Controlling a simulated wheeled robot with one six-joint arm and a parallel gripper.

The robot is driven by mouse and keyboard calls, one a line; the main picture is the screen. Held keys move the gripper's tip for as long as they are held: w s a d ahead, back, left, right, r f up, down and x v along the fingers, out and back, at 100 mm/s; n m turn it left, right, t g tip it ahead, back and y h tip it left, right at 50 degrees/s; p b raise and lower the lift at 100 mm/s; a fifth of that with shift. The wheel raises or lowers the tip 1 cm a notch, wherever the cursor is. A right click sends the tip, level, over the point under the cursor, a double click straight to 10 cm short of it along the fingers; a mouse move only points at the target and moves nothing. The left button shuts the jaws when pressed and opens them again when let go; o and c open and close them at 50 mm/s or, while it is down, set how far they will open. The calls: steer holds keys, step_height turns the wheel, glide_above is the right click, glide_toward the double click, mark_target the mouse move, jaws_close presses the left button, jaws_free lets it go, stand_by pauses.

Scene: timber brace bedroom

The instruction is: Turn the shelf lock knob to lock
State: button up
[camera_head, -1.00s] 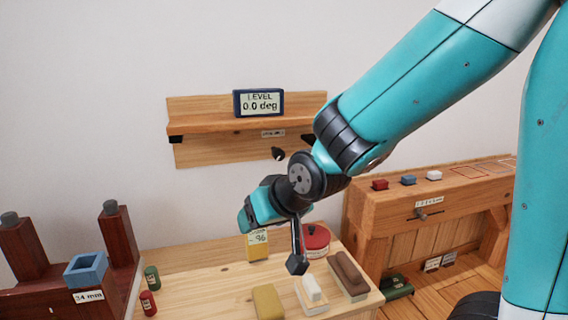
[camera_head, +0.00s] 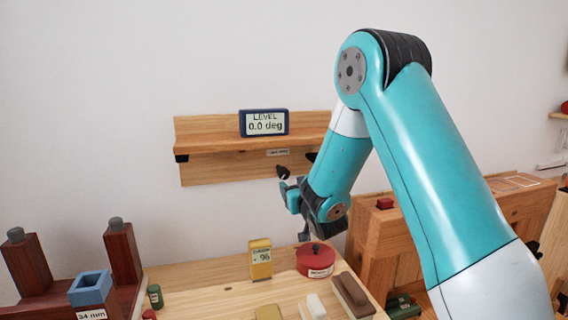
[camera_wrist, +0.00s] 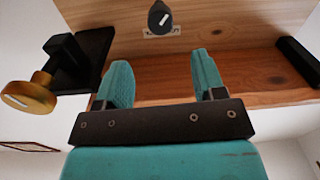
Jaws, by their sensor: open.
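A small black knob (camera_head: 283,172) sticks out of the wooden shelf's back board (camera_head: 215,170), below the shelf plank and its small label (camera_head: 278,152). In the wrist view the black knob (camera_wrist: 160,17) carries a slanted white mark, and its label is partly hidden and not readable. A brass knob (camera_wrist: 28,97) with a pale mark sits on a black bracket at the left of the wrist view; my arm hides it in the head view. My gripper (camera_head: 289,190) is just below and beside the black knob. Its open, empty fingers (camera_wrist: 160,62) are apart from it.
A level display (camera_head: 264,122) reading 0.0 deg stands on the shelf. Below are a bench with a yellow meter (camera_head: 260,259), a red round tin (camera_head: 315,260) and blocks. A blue square block (camera_head: 90,288) is at left. The wall left of the shelf is clear.

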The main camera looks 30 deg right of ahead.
mark_target(285, 174)
steer(key=p+x, duration=0.3)
steer(key=x, duration=0.7)
steer(key=shift+w+p, duration=0.2)
steer(key=shift+p, duration=0.2)
steer(key=c, duration=0.9)
